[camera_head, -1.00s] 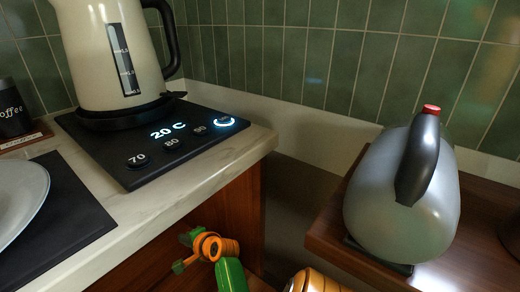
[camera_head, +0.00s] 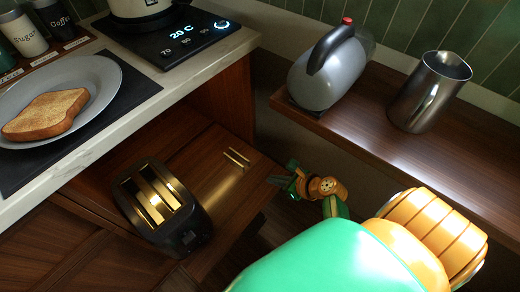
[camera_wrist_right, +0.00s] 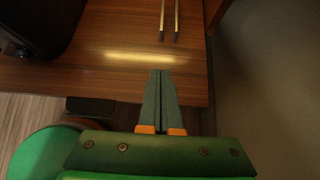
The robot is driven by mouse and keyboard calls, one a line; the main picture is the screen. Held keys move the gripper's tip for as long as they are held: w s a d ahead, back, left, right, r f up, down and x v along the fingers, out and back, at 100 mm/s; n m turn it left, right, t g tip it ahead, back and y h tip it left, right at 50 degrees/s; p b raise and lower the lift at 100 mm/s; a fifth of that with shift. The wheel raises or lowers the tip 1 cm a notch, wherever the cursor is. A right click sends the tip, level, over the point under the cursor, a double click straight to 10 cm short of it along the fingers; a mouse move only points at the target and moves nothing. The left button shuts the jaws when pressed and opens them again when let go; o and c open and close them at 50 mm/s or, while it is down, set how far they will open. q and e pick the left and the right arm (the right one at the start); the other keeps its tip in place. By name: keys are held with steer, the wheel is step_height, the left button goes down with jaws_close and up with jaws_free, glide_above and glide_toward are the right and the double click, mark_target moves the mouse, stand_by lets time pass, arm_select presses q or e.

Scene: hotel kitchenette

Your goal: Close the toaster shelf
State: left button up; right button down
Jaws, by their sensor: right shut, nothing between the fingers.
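The toaster shelf (camera_head: 205,165) is a brown wooden board standing out below the counter in the head view. A black toaster (camera_head: 190,232) with brass-coloured slots sits on it. Two thin brass bars (camera_head: 237,158) lie on its top; they also show at the top of the right wrist view (camera_wrist_right: 169,18). My right gripper (camera_head: 280,181) is at the shelf's right edge in the head view. In the right wrist view its fingers (camera_wrist_right: 160,73) are closed together and empty, with tips overlapping the shelf's edge; contact cannot be told. My left gripper is out of view.
A second wooden surface (camera_head: 365,130) at right bears a grey kettle (camera_head: 325,75) and a metal pitcher (camera_head: 430,92). A gap lies between them.

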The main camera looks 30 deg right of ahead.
mark_target(253, 178)
steer(key=b+x, duration=0.4)
steer(key=x, duration=0.4)
steer(key=shift+f, duration=0.25)
steer(key=w, duration=0.1)
steer(key=w+a, duration=0.1)
steer(key=w, duration=0.1)
steer(key=shift+w+r+b, duration=0.1)
steer(key=shift+w+b, duration=0.1)
steer(key=shift+b, duration=0.15)
steer(key=shift+w+a+r, duration=0.1)
steer(key=shift+w+a, duration=0.1)
steer(key=shift+w, duration=0.15)
